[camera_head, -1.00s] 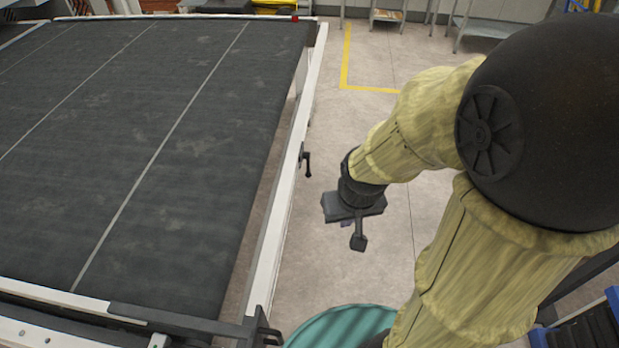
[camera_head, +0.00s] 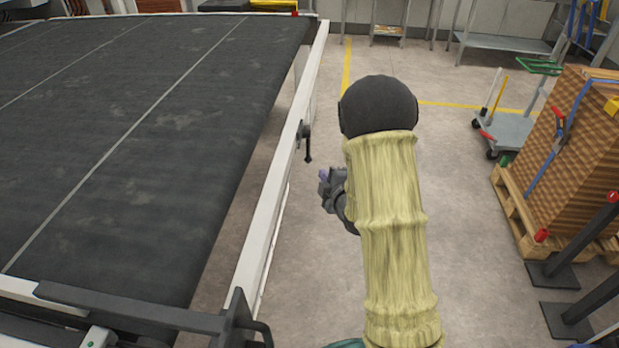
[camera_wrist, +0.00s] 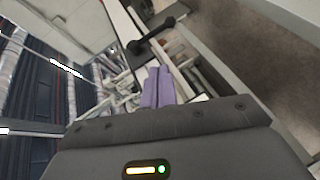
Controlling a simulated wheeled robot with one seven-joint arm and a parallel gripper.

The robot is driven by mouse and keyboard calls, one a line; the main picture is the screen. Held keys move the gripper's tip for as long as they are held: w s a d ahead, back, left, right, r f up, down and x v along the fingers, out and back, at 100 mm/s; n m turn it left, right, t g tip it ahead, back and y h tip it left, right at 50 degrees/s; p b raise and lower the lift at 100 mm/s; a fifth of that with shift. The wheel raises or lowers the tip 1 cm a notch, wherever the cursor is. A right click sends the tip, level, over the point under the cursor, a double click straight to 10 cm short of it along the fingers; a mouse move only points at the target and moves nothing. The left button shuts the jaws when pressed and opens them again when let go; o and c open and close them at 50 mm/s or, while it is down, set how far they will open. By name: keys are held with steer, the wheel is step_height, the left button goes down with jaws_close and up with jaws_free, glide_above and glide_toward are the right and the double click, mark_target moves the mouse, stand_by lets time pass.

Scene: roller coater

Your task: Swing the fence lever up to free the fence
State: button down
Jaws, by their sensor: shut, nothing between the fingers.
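A black lever (camera_head: 306,140) sits on the outer face of the long white side rail (camera_head: 282,190), its arm hanging down. In the wrist view the same lever (camera_wrist: 158,36) shows ahead of my fingers, with a round knob at one end and a thicker end at the other. My gripper (camera_head: 324,178) is beside the rail, to the right of and lower in the picture than the lever, and apart from it. Its purple fingers (camera_wrist: 158,88) are shut together and empty. My arm hides part of the gripper in the head view. I cannot tell which part is the fence.
The dark conveyor bed (camera_head: 130,140) lies left of the rail. A dark bar with a bracket (camera_head: 140,312) crosses the near end. On the right stand a pallet of stacked brown boards (camera_head: 565,150), a trolley (camera_head: 510,130) and dark posts (camera_head: 585,245). The floor right of the rail is mostly clear.

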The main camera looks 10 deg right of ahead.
steer(key=f+n+t+b, duration=0.1)
steer(key=f, duration=0.1)
steer(key=f+n+y+b, duration=0.1)
steer(key=n, duration=0.1)
steer(key=a+f+n+t+y+b, duration=0.1)
steer(key=f, duration=0.1)
steer(key=shift+w+f+t, duration=0.3)
steer(key=shift+w, duration=0.1)
glide_toward(310, 161)
steer(key=w+a+r, duration=0.2)
steer(key=w+a, duration=0.1)
steer(key=a, duration=0.2)
steer(key=shift+w+d+r+b, duration=0.1)
steer(key=shift+w+d, duration=0.2)
steer(key=shift+w, duration=0.35)
steer(key=shift+w+d+r+b, duration=0.1)
steer(key=shift+w+d, duration=0.2)
steer(key=shift+w, duration=0.35)
steer(key=shift+w+d+r+b, duration=0.1)
steer(key=shift+w+d, duration=0.2)
steer(key=shift+w, duration=0.4)
